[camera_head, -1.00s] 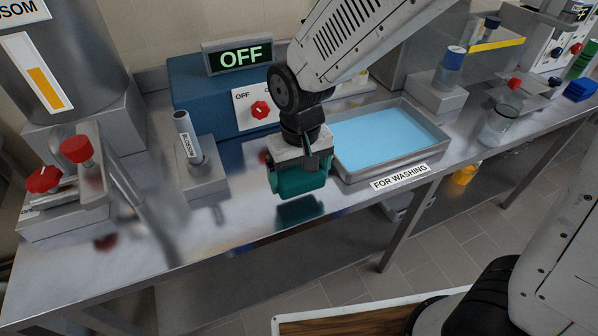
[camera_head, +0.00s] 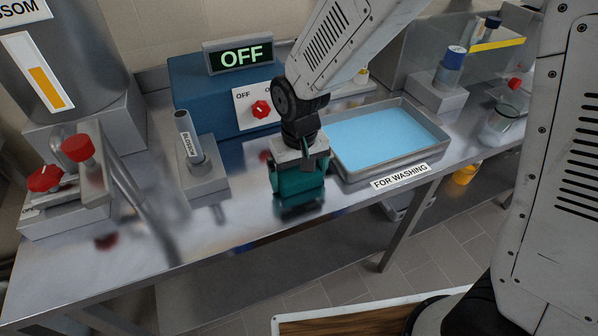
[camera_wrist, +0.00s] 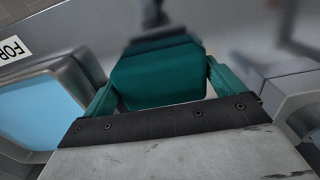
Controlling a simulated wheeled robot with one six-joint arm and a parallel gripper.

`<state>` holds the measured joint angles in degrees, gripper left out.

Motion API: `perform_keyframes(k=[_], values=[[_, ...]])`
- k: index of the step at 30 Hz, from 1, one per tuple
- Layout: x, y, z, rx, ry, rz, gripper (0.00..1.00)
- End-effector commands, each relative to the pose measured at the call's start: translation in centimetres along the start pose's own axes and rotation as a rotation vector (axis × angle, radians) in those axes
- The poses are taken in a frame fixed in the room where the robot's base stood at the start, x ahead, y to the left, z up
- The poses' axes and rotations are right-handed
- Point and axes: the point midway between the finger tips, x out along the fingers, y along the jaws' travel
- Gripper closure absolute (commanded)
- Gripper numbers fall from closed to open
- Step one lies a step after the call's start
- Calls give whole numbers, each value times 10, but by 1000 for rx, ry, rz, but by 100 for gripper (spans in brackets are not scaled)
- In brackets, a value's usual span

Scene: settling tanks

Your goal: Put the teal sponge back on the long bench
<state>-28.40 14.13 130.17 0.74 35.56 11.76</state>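The teal sponge (camera_head: 299,181) is between the fingers of my gripper (camera_head: 300,168), just over the front part of the long bench (camera_head: 240,208). Its dark reflection shows on the steel close beneath it; I cannot tell whether it touches the bench. In the wrist view the sponge (camera_wrist: 158,76) fills the space between the fingertips (camera_wrist: 160,82), and my gripper looks shut on it. The fingers cover part of its sides.
A tray of blue liquid (camera_head: 342,170) stands close to the right, behind the "FOR WASHING" label (camera_head: 400,177). A grey holder with a tube (camera_head: 187,137) stands to the left. A blue box (camera_head: 190,90) with an "OFF" display is behind. The bench's front edge is near.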

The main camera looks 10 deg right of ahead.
Motion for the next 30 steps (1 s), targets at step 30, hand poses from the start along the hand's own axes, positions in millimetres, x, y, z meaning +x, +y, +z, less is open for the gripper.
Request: perform_keyframes(k=[30], values=[[-119,0,0,0,2,0,0]])
